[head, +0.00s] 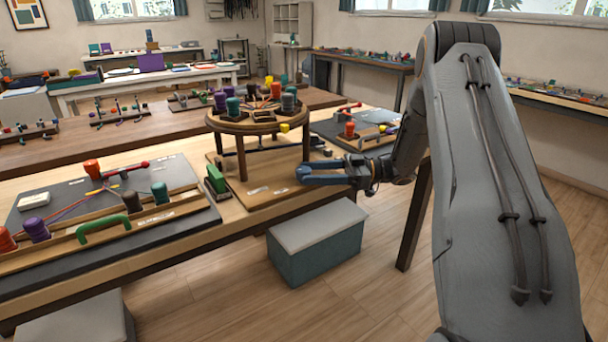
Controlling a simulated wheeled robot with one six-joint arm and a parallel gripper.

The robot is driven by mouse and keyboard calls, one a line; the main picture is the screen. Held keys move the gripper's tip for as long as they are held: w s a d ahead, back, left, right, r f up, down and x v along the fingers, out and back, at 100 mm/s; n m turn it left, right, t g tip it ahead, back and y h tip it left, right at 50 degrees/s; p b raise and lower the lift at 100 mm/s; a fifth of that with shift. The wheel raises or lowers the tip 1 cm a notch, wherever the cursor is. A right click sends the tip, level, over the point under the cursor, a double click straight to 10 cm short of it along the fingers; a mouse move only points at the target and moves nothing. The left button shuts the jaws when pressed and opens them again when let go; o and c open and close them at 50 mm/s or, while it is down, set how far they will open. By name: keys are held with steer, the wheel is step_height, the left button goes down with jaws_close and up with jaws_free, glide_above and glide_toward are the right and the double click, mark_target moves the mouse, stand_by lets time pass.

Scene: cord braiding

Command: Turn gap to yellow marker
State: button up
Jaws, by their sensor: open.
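A round wooden braiding stand (238,122) on legs stands on a wooden base board (262,192) at the table's front edge. Several bobbins stand around its top, including purple (220,101), green (233,105) and grey (288,104) ones, with an orange one at the back. A small yellow marker (284,128) shows at the front right of the round top. The gap between the bobbins is too small to make out surely. My gripper (301,176), with blue fingers, is open and empty. It is in front of the stand's right leg, below the round top, apart from the marker.
A dark board with bobbins and cords (95,195) lies at the left, and another board (350,125) at the right. A grey-topped stool (317,232) stands on the floor below. Open floor lies right of it.

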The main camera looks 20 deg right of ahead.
mark_target(303, 172)
steer(key=shift+s+d, duration=0.25)
steer(key=shift+d, duration=0.95)
steer(key=shift+s+d, duration=0.2)
steer(key=shift+d, duration=0.95)
steer(key=shift+r, duration=0.1)
steer(key=a+m+t+h+p, duration=0.1)
steer(key=a+t, duration=0.1)
steer(key=w+a+m+t+h+p, duration=0.1)
steer(key=a+m+t+p, duration=0.1)
steer(key=a+t, duration=0.1)
steer(key=a+m+t+h+p, duration=0.1)
steer(key=a+m+t+p, duration=0.1)
steer(key=shift+w+a, duration=0.3)
